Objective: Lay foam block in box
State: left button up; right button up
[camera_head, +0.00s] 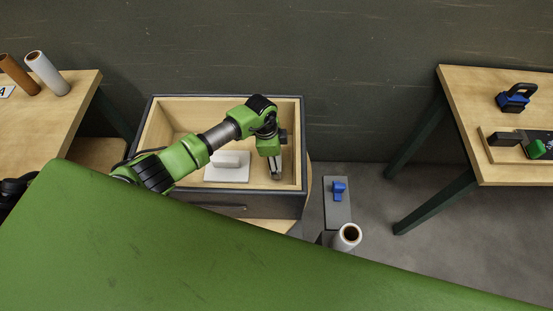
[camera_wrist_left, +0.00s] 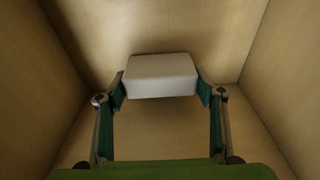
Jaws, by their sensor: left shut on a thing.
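The open box (camera_head: 299,140) has a dark outside and pale wooden inside walls. My left arm reaches over it from the left, and my left gripper (camera_head: 276,174) points down inside its right part. In the left wrist view, the white foam block (camera_wrist_left: 160,76) sits between the two fingertips of my left gripper (camera_wrist_left: 161,90), which is shut on it. Wooden walls and floor surround it there. In the head view the block is largely hidden by the gripper. My right gripper is not in view.
A white flat piece with a raised handle (camera_head: 228,168) lies in the box, left of the gripper. A broad green surface (camera_head: 200,260) fills the foreground. Wooden tables stand left (camera_head: 50,125) and right (camera_head: 460,95). A grey stand (camera_head: 337,212) with a blue item is right of the box.

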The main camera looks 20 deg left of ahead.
pick_arm(q)
jog(key=o, duration=0.9)
jog(key=shift+r, duration=0.1)
notch_tip(320, 180, up, 12)
jog(key=a, duration=0.1)
jog(key=shift+s+a, duration=0.25)
jog(key=shift+a, duration=0.15)
